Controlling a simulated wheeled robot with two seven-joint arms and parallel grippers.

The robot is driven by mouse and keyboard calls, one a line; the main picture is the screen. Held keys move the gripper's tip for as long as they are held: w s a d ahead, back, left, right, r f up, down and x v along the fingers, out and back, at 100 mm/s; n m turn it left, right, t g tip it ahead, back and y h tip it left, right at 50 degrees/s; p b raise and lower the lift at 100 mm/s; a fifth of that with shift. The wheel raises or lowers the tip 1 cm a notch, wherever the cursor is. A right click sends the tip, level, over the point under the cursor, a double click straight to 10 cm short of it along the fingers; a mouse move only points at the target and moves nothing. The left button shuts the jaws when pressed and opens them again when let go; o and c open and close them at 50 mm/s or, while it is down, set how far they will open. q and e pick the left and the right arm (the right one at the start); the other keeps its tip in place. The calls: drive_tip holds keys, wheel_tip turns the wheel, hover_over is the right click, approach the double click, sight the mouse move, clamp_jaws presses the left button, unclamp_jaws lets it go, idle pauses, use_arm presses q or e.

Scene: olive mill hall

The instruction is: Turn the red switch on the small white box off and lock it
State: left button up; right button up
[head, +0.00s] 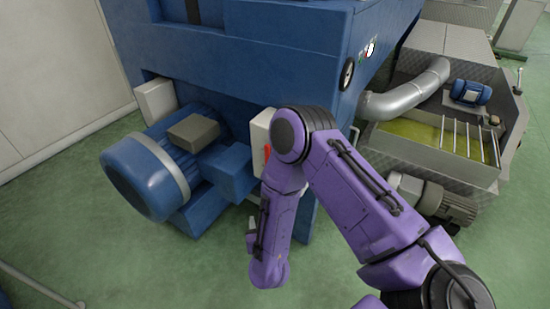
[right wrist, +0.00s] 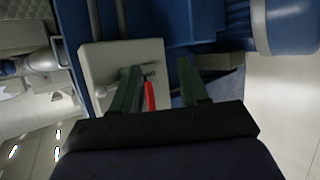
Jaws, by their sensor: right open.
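The small white box (head: 261,128) is on the side of the blue machine, partly hidden behind my purple right arm. Its red switch handle (head: 267,152) shows as a sliver beside the arm. In the right wrist view the box (right wrist: 100,62) is at upper left, and the red handle (right wrist: 150,95) appears as a slanted bar. My right gripper (right wrist: 160,80) is open, its two dark fingers pointing toward the box. The handle appears between them, close to the left finger; contact cannot be told. A small dark metal part sits above the handle. My left gripper is not in view.
A blue motor (head: 145,175) with a grey terminal box (head: 193,132) juts out left of the white box. Another pale box (head: 156,101) is behind it. A silver pipe (head: 405,95) and an olive-paste tank (head: 435,150) stand right. Green floor (head: 130,260) is open in front.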

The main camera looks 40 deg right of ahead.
drive_tip(key=w+r+m+t+h+b, duration=0.1)
drive_tip(key=w+r+m+h+b, duration=0.2)
drive_tip(key=w, duration=0.4)
drive_tip(key=m+g+h+b, duration=0.4)
drive_tip(key=m+g+h, duration=0.2)
drive_tip(key=h, duration=0.2)
approach(266, 151)
drive_tip(key=x, duration=0.5)
drive_tip(key=b+x, duration=0.1)
drive_tip(key=x, duration=0.3)
drive_tip(key=shift+w+d+r, duration=0.1)
drive_tip(key=shift+d+r, duration=0.1)
drive_tip(key=shift+d, duration=0.2)
drive_tip(key=shift+w+d, duration=0.2)
drive_tip(key=shift+d, duration=0.2)
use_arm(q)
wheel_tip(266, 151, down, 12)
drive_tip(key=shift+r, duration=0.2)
use_arm(e)
clamp_jaws()
